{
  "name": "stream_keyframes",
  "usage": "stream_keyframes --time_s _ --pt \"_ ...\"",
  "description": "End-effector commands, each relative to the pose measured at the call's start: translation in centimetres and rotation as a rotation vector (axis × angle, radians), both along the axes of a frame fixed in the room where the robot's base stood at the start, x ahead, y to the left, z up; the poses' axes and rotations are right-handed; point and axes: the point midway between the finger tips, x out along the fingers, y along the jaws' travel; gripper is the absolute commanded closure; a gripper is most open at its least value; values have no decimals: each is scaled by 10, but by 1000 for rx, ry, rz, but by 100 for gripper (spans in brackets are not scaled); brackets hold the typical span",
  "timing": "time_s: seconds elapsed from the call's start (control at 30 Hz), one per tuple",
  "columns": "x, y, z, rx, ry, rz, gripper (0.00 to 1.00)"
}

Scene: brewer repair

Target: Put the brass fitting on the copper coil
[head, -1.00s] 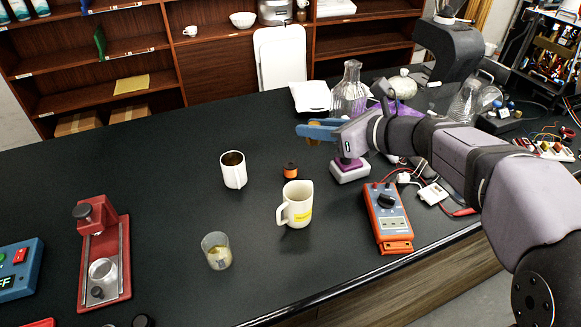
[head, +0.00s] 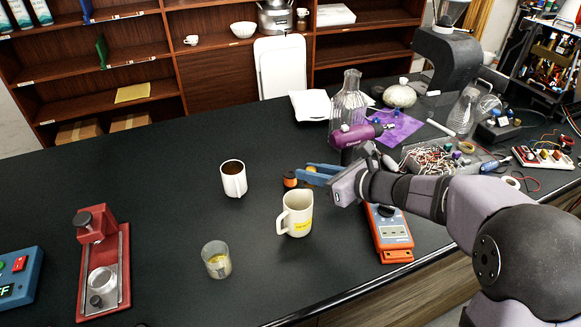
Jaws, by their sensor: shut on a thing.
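My gripper (head: 318,174) has blue fingers and points left, low over the table at the middle of the head view. It is shut on a small brass-coloured piece (head: 311,169), which looks like the brass fitting and is mostly hidden by the fingers. A small orange and dark round piece (head: 290,179), perhaps the copper coil, stands on the black table just left of the fingertips. I cannot tell whether the fingers or the held piece touch it.
A cream jug (head: 297,214) stands just below the gripper and a white mug (head: 233,179) to the left. A glass (head: 216,260) is nearer the front. An orange multimeter (head: 390,234), a purple drill (head: 357,134) and a glass carafe (head: 347,100) are close to the arm.

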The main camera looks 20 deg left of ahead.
Motion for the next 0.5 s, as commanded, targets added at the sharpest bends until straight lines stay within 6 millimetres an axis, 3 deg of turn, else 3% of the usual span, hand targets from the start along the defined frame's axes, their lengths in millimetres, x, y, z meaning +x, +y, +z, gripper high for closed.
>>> stream_keyframes --time_s 0.5 --pt "56 57 -40 -1 2 2 100"
